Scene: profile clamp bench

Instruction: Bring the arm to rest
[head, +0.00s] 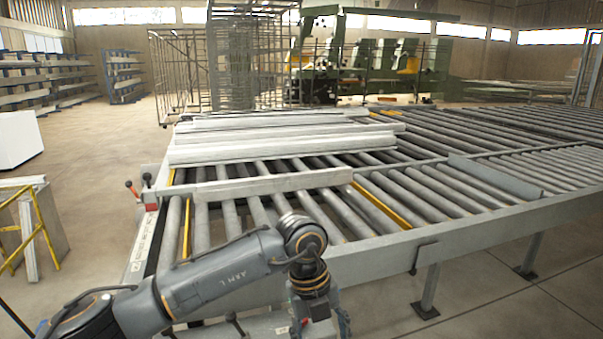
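My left arm reaches in from the bottom left and bends down at the wrist in front of the bench's near edge. My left gripper (321,325) points down at the bottom edge of the head view. Its fingertips are cut off by the frame, so I cannot tell whether it is open or shut, or whether it holds anything. My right arm and gripper are not in view.
The roller bench (480,232) fills the middle and right. Several pale profiles (285,148) lie across its rollers at the back. A levered clamp (147,190) stands at its left corner.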

